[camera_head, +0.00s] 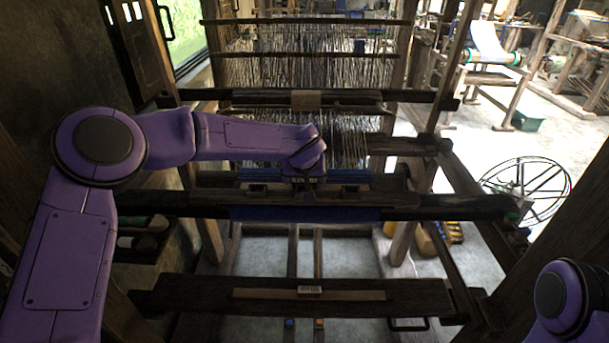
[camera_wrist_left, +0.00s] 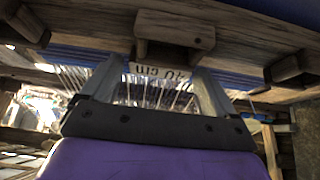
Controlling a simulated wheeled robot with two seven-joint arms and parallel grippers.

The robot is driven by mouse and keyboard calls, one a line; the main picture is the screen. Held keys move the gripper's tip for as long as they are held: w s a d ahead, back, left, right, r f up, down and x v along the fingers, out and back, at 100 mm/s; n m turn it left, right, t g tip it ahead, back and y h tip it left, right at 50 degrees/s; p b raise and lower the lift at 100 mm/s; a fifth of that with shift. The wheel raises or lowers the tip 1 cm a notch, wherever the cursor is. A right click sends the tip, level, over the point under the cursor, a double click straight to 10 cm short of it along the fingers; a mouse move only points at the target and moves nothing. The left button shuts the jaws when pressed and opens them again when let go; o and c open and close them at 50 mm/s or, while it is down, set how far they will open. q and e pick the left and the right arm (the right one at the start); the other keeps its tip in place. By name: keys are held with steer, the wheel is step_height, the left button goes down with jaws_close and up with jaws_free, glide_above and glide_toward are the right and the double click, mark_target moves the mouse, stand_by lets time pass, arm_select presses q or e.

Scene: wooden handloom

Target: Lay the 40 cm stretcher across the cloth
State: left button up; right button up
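A white label reading "40 cm", upside down in the left wrist view (camera_wrist_left: 160,73), marks the 40 cm stretcher. It shows between my left gripper's fingertips (camera_wrist_left: 158,82), and the rest of the stretcher is largely hidden. The two fingers stand apart with pale threads showing between them; I cannot tell whether they press on the stretcher. In the head view my left gripper (camera_head: 304,178) points down at the weaving, just behind the front beam. Blue cloth (camera_head: 300,214) hangs over that beam and also shows in the left wrist view (camera_wrist_left: 90,57). My right gripper is out of view.
A pale labelled bar (camera_head: 350,295) lies on the dark bench (camera_head: 200,293) in front; its label is too small to read. The front beam (camera_head: 450,207) carries wooden blocks close to my gripper. Loom posts flank the weaving. A spoked wheel (camera_head: 528,190) stands at right.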

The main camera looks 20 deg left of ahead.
arm_select(q)
steer(key=shift+o, duration=0.3)
steer(key=shift+s, duration=0.1)
steer(key=shift+s+d+r, duration=0.1)
steer(key=shift+r, duration=0.15)
steer(key=b+v, duration=0.1)
steer(key=v, duration=0.9)
steer(key=shift+f, duration=0.1)
